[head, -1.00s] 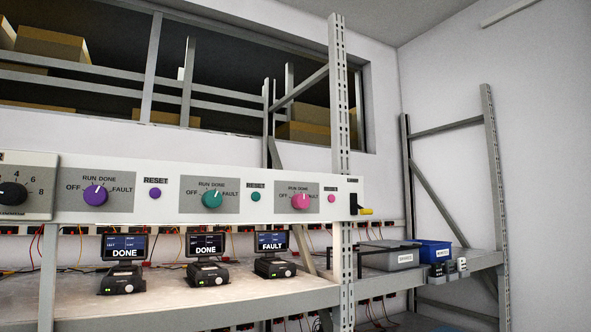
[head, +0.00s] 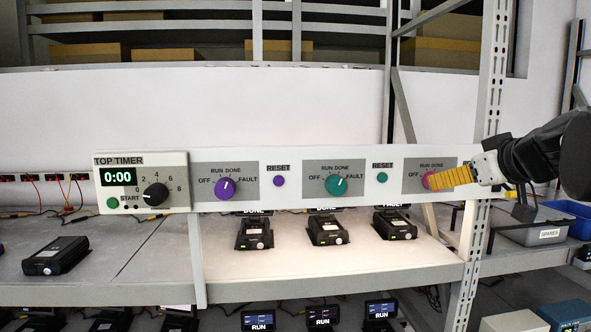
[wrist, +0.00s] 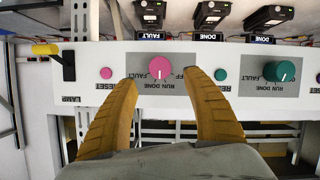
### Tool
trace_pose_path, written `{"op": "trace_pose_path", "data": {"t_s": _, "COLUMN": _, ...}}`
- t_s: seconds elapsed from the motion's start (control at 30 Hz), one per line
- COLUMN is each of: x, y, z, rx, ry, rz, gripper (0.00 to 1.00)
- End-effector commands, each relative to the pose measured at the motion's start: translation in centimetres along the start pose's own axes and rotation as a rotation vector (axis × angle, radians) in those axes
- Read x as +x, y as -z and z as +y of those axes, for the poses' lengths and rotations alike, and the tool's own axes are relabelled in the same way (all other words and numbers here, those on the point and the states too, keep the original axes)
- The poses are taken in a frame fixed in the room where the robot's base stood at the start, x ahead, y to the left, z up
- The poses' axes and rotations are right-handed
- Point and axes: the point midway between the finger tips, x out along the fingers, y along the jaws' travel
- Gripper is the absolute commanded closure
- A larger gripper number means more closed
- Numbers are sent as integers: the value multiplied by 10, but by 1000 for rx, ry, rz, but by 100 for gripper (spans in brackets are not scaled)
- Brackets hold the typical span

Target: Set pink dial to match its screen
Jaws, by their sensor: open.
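The pink dial (head: 427,180) is on the white panel's right part, partly hidden by my gripper (head: 432,180). In the wrist view, which is upside down, the pink dial (wrist: 160,67) sits between the open yellow fingers of my gripper (wrist: 161,78), which appear apart from it. Its white mark points toward the RUN DONE lettering; I cannot tell which of the two. In the wrist view the screen nearest the dial (wrist: 151,36) reads FAULT. In the head view the panel hides most of that screen (head: 392,207).
A small pink button (wrist: 106,73) is beside the left finger in the wrist view. The teal dial (head: 336,186) and purple dial (head: 226,188) are on the same panel, with a timer (head: 142,182) at its left end. A rack post (head: 490,90) stands near my arm.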

Motion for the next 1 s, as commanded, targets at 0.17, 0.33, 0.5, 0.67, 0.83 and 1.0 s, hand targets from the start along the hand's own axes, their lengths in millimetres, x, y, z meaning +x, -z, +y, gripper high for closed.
{"op": "trace_pose_path", "data": {"t_s": 0.17, "x": 36, "y": 2, "z": -1, "rx": -1, "ry": 2, "rz": 0, "gripper": 42}}
{"op": "trace_pose_path", "data": {"t_s": 0.33, "x": 57, "y": 1, "z": -1, "rx": 0, "ry": 1, "rz": 0, "gripper": 42}}
{"op": "trace_pose_path", "data": {"t_s": 0.5, "x": 65, "y": 0, "z": -1, "rx": 0, "ry": 0, "rz": -1, "gripper": 42}}
{"op": "trace_pose_path", "data": {"t_s": 0.67, "x": 66, "y": 0, "z": -1, "rx": 0, "ry": 0, "rz": -1, "gripper": 42}}
{"op": "trace_pose_path", "data": {"t_s": 0.83, "x": 65, "y": 0, "z": -1, "rx": 0, "ry": 0, "rz": -1, "gripper": 74}}
{"op": "trace_pose_path", "data": {"t_s": 1.0, "x": 65, "y": 0, "z": -1, "rx": 1, "ry": 0, "rz": -1, "gripper": 96}}
